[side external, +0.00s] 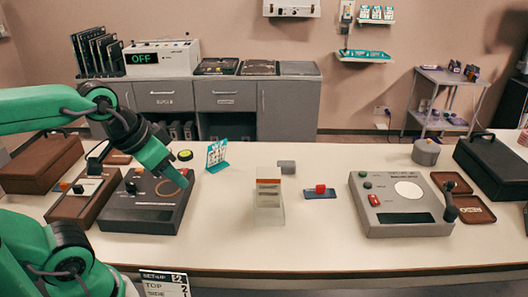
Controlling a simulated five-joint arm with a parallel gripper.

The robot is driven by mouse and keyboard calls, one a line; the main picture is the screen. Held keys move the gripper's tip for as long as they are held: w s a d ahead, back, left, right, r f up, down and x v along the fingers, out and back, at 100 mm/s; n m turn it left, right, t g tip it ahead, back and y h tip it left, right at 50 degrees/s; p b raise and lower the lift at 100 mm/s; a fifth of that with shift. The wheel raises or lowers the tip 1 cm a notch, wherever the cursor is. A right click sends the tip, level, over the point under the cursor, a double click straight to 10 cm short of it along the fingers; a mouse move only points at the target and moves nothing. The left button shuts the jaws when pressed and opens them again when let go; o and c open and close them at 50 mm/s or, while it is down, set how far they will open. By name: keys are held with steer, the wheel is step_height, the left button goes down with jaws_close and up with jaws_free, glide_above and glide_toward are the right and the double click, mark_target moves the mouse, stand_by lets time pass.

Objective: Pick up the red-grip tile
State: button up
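A small flat blue-grey tile (327,195) with a red block-shaped grip (320,188) on top lies on the white table, right of centre. It lies flat and nothing covers it. My gripper (182,180) is at the end of the green arm on the left, over the dark console with the orange ring. It is well to the left of the tile and apart from it. The fingers are small and seen edge-on, so I cannot tell whether they are open or shut.
A clear upright holder (269,213) stands between my gripper and the tile. A small grey block (287,167) and a teal card stand (217,155) are behind. A grey console (398,222) stands to the right, a dark console (135,216) to the left. The table front is clear.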

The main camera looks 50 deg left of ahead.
steer(key=w+r+m+g, duration=0.1)
steer(key=w+r, duration=0.2)
steer(key=w, duration=0.2)
steer(key=w+r+m, duration=0.1)
steer(key=w+r, duration=0.2)
steer(key=w, duration=0.3)
steer(key=m+g, duration=0.5)
steer(key=m, duration=0.1)
glide_above(319, 185)
step_height(319, 185, down, 19)
steer(key=shift+s+a+r, duration=0.1)
steer(key=shift+r, duration=0.05)
steer(key=shift+f, duration=0.4)
steer(key=shift+f, duration=1.3)
